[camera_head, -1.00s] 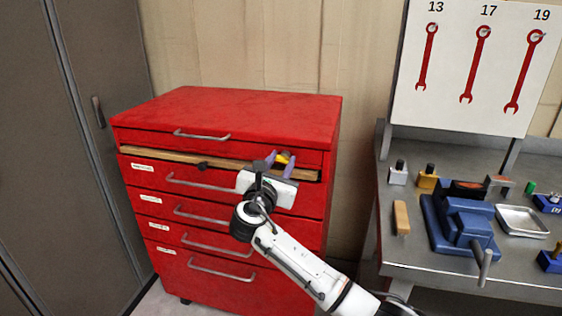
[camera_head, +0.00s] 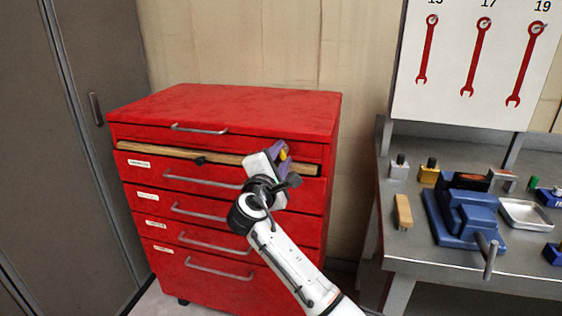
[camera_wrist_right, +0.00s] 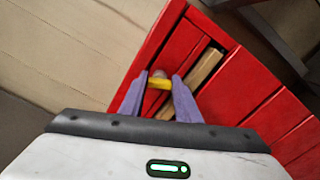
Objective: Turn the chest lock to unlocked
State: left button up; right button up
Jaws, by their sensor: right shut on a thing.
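The red tool chest (camera_head: 225,105) stands against the wall, with several drawers below its top. Its lock shows as a yellow piece (camera_head: 284,154) at the upper right of the front, near the right end of a wooden bar. My right gripper (camera_head: 279,153) is at this lock, its purple fingers on either side of it. In the right wrist view the yellow lock piece (camera_wrist_right: 159,83) sits between the fingertips (camera_wrist_right: 159,90), and the gripper is shut on it. The wrist is rolled. The lock's marking is too small to read. My left gripper is not in view.
The wooden bar (camera_head: 215,157) runs across the chest front below the top drawer. A grey cabinet (camera_head: 95,190) stands at the left. At the right, a workbench (camera_head: 420,247) holds a blue vise (camera_head: 462,218) and a metal tray (camera_head: 524,214). Red wrenches hang above it.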

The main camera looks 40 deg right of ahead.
jog(key=m, duration=0.1)
jog(key=m+b, duration=0.1)
jog(key=shift+f+m, duration=0.3)
jog(key=shift+m+b, duration=0.7)
jog(key=shift+m, duration=0.4)
jog(key=shift+r, duration=0.1)
jog(key=o, duration=1)
jog(key=shift+o, duration=0.2)
